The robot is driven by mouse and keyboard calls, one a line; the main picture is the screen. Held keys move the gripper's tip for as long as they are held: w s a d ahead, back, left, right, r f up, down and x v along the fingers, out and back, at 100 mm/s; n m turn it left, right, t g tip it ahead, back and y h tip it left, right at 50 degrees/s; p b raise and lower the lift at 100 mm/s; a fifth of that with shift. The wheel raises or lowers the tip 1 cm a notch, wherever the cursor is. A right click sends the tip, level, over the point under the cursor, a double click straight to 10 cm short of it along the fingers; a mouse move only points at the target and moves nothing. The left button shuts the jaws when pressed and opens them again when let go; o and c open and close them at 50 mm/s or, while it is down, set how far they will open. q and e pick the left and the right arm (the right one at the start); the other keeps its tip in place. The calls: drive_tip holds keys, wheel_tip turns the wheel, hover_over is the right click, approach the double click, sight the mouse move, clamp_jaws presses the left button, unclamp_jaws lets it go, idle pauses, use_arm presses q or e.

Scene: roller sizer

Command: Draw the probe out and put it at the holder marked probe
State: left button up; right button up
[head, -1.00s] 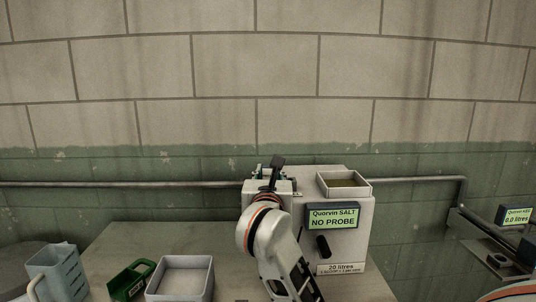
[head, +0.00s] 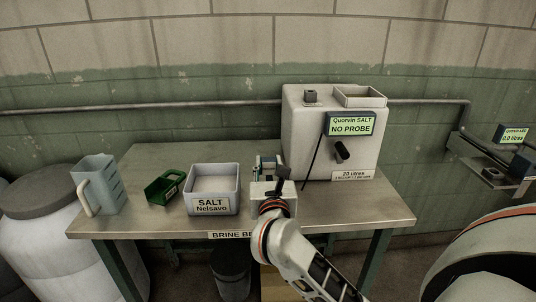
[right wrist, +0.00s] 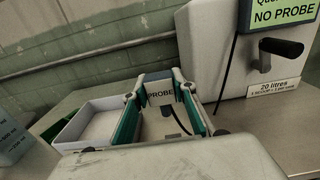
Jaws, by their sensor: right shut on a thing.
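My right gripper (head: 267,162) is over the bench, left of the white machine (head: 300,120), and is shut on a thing. In the right wrist view its fingers (right wrist: 158,90) have green inner faces. Between them a small dark piece (right wrist: 168,111), seemingly the probe, shows with a thin black lead; most of it is hidden. A pale face marked PROBE (right wrist: 160,95), apparently the holder, shows between the fingertips; I cannot tell whether the held piece touches it. The machine's display (head: 351,125) reads NO PROBE. A black cable (head: 312,163) hangs from it. My left gripper is not in view.
On the bench (head: 150,218) stand a grey SALT tray (head: 212,206), a green scoop (head: 164,187) and a grey-blue jug (head: 98,184). A small grey block (head: 311,97) and an open hopper (head: 360,97) top the machine. A black crank (head: 342,151) juts from its front.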

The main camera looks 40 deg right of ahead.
sight(269, 178)
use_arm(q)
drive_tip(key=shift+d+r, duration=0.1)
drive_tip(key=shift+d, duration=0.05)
